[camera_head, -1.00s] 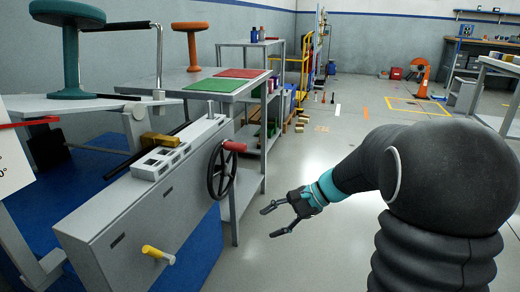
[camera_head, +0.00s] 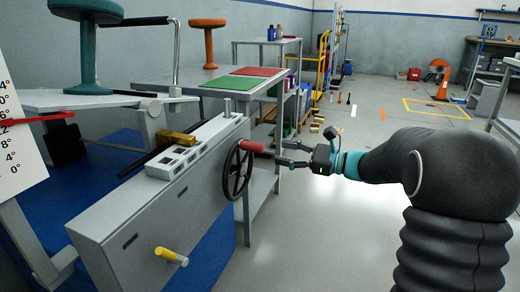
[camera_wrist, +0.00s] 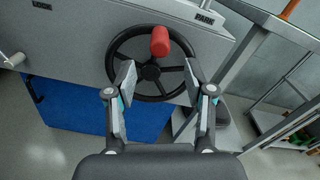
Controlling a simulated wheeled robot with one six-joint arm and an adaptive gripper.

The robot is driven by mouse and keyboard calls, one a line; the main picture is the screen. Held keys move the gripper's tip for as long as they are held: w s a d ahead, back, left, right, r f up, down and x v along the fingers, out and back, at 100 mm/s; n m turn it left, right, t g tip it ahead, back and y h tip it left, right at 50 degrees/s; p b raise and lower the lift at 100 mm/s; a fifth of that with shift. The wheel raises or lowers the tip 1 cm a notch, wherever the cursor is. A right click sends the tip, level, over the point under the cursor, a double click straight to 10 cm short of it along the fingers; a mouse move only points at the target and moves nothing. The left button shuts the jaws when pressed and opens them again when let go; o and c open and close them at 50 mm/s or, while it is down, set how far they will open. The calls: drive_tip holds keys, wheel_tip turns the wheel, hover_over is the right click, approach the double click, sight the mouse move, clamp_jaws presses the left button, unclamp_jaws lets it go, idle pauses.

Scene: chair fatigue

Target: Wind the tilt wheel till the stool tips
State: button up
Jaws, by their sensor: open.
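The tilt wheel (camera_head: 237,172) is a black spoked handwheel on the side of a grey machine cabinet (camera_head: 150,205). Its red handle (camera_head: 252,146) sits near the top of the rim. My gripper (camera_head: 280,154) is open just right of the handle, apart from it. In the wrist view my open gripper (camera_wrist: 155,82) spreads across the lower part of the wheel (camera_wrist: 113,54), with the red handle (camera_wrist: 160,41) beyond the fingertips. The teal stool (camera_head: 88,45) stands on a grey platform (camera_head: 50,101), looking upright. A red pointer (camera_head: 40,117) lies across a degree scale (camera_head: 22,150).
A yellow-tipped lever (camera_head: 172,256) sticks out low on the cabinet. A bench (camera_head: 165,80) behind holds an orange stool (camera_head: 208,45), a green mat (camera_head: 235,83) and a red mat (camera_head: 262,71). Open floor (camera_head: 320,225) lies right of the cabinet.

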sight(263, 149)
drive_tip(key=x, duration=0.7)
drive_tip(key=shift+w+a, duration=0.1)
drive_tip(key=shift+a, duration=0.15)
clamp_jaws()
